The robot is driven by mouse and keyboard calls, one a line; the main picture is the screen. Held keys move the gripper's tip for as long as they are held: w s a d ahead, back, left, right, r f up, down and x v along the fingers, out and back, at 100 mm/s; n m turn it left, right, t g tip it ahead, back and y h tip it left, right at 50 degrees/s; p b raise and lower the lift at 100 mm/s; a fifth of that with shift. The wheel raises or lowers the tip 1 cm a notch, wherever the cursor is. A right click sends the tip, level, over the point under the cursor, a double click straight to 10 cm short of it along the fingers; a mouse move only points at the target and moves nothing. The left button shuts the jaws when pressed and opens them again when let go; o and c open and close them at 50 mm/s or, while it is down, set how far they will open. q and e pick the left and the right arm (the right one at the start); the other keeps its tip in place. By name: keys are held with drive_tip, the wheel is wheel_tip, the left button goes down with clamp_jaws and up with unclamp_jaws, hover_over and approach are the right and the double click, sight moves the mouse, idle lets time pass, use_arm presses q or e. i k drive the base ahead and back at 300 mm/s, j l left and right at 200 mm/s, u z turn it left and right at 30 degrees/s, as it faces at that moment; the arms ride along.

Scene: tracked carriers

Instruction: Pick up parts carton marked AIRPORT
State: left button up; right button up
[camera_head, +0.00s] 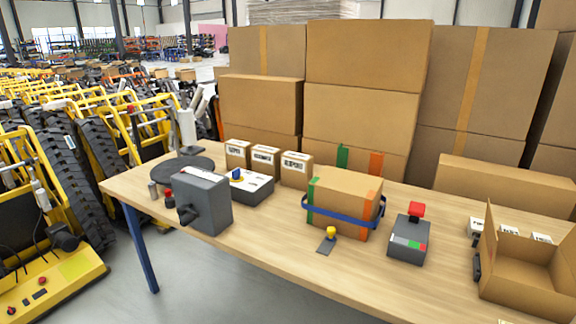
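Three small brown cartons with white printed labels stand in a row towards the back of the wooden table: a left one (238,154), a middle one (265,161) and a right one (296,170). Their labels are too small and blurred to read surely, so I cannot tell which is marked AIRPORT. More white labels (508,232) show beside the open cardboard box (522,285) at the right, also unreadable. Neither of my grippers is in view.
On the table (270,245) stand a grey box device (203,202), a dark round plate (185,168), a blue-strapped carton (343,205) and a grey box with a red button (409,238). Large cartons (362,120) are stacked behind. Yellow tracked machines (50,240) fill the left.

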sight(296, 168)
drive_tip(key=i+j, duration=0.25)
drive_tip(key=i+j+z, duration=0.1)
drive_tip(key=j, duration=0.3)
drive_tip(key=i+j, duration=0.3)
drive_tip(key=i+j+z, duration=0.1)
drive_tip(key=i+j, duration=0.15)
drive_tip(key=j, duration=0.15)
drive_tip(key=i+j, duration=0.2)
drive_tip(key=j, duration=0.2)
